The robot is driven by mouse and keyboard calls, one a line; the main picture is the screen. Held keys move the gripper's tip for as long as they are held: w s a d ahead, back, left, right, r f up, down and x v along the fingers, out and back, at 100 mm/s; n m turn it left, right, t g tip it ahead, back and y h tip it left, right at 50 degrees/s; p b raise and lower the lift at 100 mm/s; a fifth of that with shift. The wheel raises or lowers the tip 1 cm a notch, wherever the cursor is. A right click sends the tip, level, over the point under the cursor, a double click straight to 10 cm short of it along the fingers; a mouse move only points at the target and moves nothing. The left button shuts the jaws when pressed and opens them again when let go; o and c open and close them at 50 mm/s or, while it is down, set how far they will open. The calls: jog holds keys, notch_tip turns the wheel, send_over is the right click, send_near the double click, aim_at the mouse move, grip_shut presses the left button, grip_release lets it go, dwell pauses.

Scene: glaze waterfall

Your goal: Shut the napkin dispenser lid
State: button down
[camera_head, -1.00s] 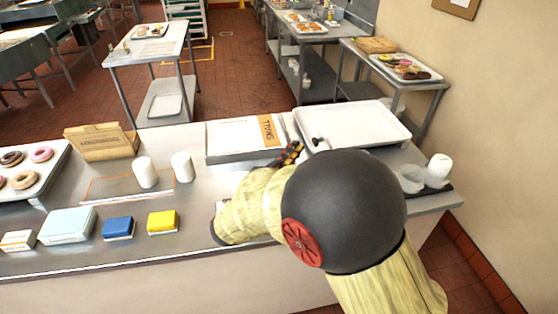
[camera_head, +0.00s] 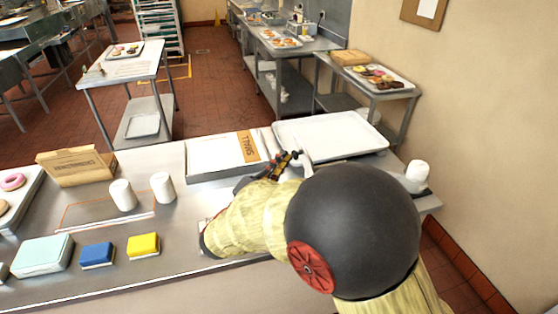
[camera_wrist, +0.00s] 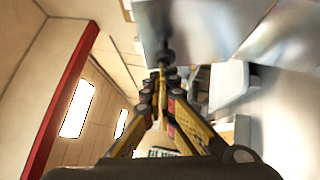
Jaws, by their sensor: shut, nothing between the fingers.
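My gripper (camera_head: 291,157) reaches over the counter, between the flat label-marked box and the big white tray. Its fingers are together with nothing between them. In the wrist view my gripper (camera_wrist: 162,78) points at a pale, blurred metal panel (camera_wrist: 210,30), with a small grey-white box (camera_wrist: 230,84) to its right. I cannot tell whether either is part of the napkin dispenser. In the head view, a thin pale upright piece (camera_head: 302,148) stands close by the fingertips; contact is unclear. No dispenser lid can be made out for certain, as my arm covers the counter's near right part.
The flat box (camera_head: 195,173) and white tray (camera_head: 375,148) flank my gripper. White cups (camera_head: 162,187), a cardboard box (camera_head: 75,166), a blue block (camera_head: 97,255), a yellow block (camera_head: 143,246) and a teal box (camera_head: 42,256) stand left. A white cup (camera_head: 418,171) stands right.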

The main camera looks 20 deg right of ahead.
jog(key=shift+d+r, duration=0.15)
jog(key=d+r+m+g+y, duration=0.1)
jog(key=d, duration=0.1)
jog(key=d+r+m+g+y, duration=0.1)
jog(key=d+m, duration=0.1)
jog(key=d, duration=0.1)
jog(key=d+r+m+g+y, duration=0.1)
jog(key=d+y, duration=0.1)
jog(key=d, duration=0.1)
jog(key=shift+d+r+m+g, duration=0.25)
jog(key=shift+r+m+g, duration=0.05)
jog(key=shift+r+m, duration=0.1)
jog(key=d+f+m+g+y+p, duration=0.1)
jog(key=d+f+m+y+p, duration=0.3)
jog(key=p, duration=1.4)
jog(key=d+y, duration=0.4)
jog(key=d, duration=0.3)
jog(key=shift+d+f, duration=0.2)
jog(key=shift+d, duration=0.2)
jog(key=shift+d+f+g+y+p, duration=0.15)
jog(key=shift+g+y+p, duration=0.15)
jog(key=shift+p, duration=0.1)
jog(key=shift+d+f+p, duration=0.35)
jog(key=shift+f+p, duration=0.05)
jog(key=shift+p, duration=0.45)
